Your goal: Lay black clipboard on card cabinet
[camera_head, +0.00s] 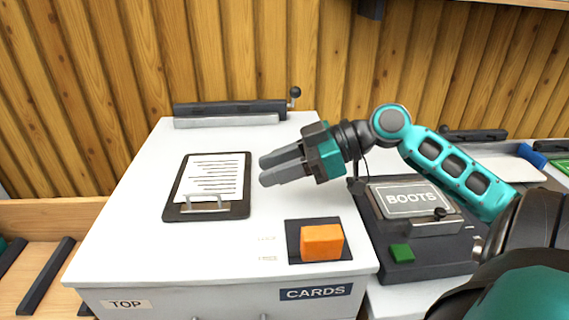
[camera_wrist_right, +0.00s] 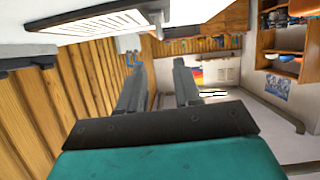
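The black clipboard (camera_head: 240,211) lies flat on the white top of the card cabinet (camera_head: 130,242), with a lined white sheet and a metal clip at its near end. It also shows upside down at the top of the right wrist view (camera_wrist_right: 105,26). My right gripper (camera_head: 262,171) is just to the right of the clipboard in the head view, apart from it. Its two fingers are spread with nothing between them, also in the wrist view (camera_wrist_right: 158,75). My left gripper is in neither view.
An orange block (camera_head: 322,241) sits on a dark pad at the cabinet's near right. A dark bar with a ball-ended lever (camera_head: 230,108) stands along the back edge. A wooden wall is behind.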

